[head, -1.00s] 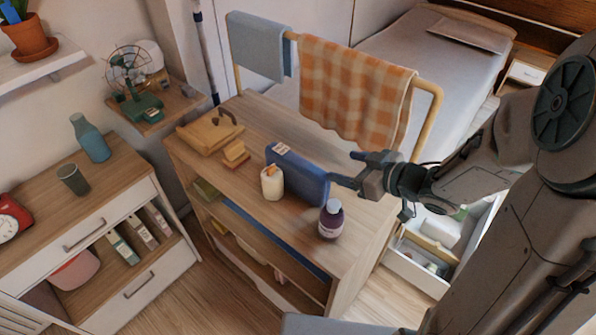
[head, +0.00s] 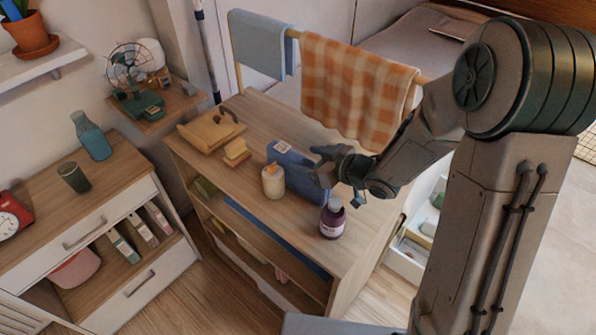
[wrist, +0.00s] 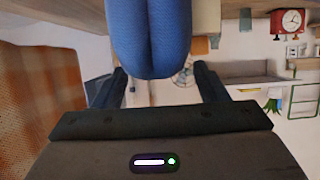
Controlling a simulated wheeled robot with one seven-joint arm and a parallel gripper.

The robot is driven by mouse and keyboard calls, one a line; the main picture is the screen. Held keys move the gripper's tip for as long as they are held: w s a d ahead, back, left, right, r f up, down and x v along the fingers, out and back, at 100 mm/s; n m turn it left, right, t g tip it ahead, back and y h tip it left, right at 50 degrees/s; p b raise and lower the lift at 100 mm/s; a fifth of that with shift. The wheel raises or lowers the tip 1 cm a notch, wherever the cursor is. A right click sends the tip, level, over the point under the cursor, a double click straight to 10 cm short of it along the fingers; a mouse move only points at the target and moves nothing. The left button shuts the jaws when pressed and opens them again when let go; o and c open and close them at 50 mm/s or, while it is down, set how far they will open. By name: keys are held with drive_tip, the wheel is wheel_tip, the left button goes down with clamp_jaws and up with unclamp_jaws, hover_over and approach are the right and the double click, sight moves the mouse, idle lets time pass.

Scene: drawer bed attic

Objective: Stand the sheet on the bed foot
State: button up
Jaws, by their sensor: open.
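A blue folded bundle with a small pale label, which looks like the sheet (head: 287,163), stands on edge on the top of the wooden shelf unit (head: 350,250) at the foot of the bed. My gripper (head: 322,165) is open at the bundle's right end and hides part of it. In the wrist view the rounded blue end of the sheet (wrist: 150,40) reaches between the two fingers of my gripper (wrist: 162,80), with gaps on both sides. The bed (head: 400,50) lies behind the unit's rail.
A cream jar (head: 273,184) and a dark purple bottle (head: 333,220) stand close in front of the sheet. An orange checked cloth (head: 355,85) and a grey-blue cloth (head: 260,45) hang on the rail behind. Yellow-brown items (head: 210,130) occupy the left end. An open drawer (head: 408,262) is at right.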

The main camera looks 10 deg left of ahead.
sight(281, 152)
drive_tip(key=shift+x, duration=1.15)
drive_tip(key=shift+r, duration=0.1)
clamp_jaws()
